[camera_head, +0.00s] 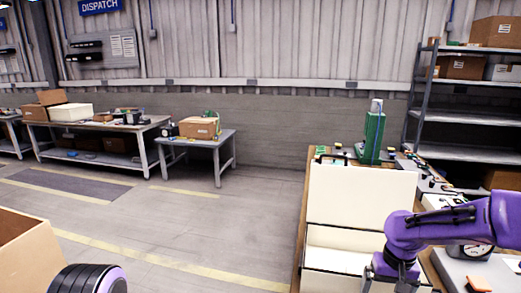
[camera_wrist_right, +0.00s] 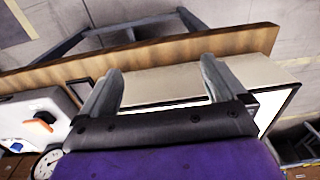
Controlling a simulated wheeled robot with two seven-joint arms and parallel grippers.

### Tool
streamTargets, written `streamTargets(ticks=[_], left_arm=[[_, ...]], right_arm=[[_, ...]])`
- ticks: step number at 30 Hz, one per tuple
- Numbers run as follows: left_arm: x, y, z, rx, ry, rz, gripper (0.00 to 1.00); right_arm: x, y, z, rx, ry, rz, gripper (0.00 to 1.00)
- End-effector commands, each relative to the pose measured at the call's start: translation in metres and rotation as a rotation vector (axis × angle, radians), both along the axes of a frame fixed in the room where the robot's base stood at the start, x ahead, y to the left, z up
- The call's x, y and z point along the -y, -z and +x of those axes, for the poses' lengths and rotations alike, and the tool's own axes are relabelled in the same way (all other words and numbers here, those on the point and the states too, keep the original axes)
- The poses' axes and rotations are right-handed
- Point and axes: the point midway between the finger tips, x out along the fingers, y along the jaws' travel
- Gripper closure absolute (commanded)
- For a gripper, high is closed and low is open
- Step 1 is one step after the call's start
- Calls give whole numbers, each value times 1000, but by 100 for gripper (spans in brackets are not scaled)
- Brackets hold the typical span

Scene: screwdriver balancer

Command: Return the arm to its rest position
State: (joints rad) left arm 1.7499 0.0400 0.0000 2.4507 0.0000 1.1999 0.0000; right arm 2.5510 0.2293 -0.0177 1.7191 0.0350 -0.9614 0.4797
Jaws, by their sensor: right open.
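My right arm (camera_head: 440,230), purple with dark joints, comes in from the right and bends down over the workbench beside the white case. In the right wrist view my right gripper (camera_wrist_right: 162,78) has its two grey fingers wide apart with nothing held between them. The fingers are over the pale case (camera_wrist_right: 165,85), near the wooden bench edge (camera_wrist_right: 150,55). In the head view the gripper's fingertips cannot be made out. A dark round part with a purple rim at the bottom left is mine; my left gripper is not in view. No screwdriver can be made out.
The white case (camera_head: 360,195) stands open on the right workbench with its lid raised. A green device (camera_head: 372,135) stands behind it. A dial gauge (camera_wrist_right: 48,163) is close to my right arm. A cardboard box (camera_head: 25,250) is at lower left. The middle floor is clear.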

Motion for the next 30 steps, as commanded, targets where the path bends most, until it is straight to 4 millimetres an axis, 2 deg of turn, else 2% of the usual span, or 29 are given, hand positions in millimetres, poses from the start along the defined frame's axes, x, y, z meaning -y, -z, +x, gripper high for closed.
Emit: streamTargets(ticks=[5, 10, 14, 17, 20, 21, 23, 24, 27, 30], left_arm=[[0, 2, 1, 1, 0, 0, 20], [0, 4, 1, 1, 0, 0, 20], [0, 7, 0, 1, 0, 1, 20], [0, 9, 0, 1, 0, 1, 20], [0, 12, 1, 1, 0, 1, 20], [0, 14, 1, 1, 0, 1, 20], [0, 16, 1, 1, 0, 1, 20], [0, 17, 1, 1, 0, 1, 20], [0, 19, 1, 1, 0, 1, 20], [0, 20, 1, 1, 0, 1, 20]], right_arm=[[-13, 38, -7, 12, 21, 24, 2], [-26, 87, -21, 38, 61, 50, 2], [-37, 134, -42, 65, 105, 65, 2], [-45, 176, -68, 91, 150, 67, 2], [-50, 223, -110, 125, 208, 47, 2], [-49, 241, -132, 143, 236, 30, 2], [-46, 263, -169, 173, 275, -9, 2], [-42, 273, -193, 193, 298, -41, 2], [-30, 283, -245, 243, 338, -125, 2], [-18, 281, -281, 280, 358, -197, 2]])
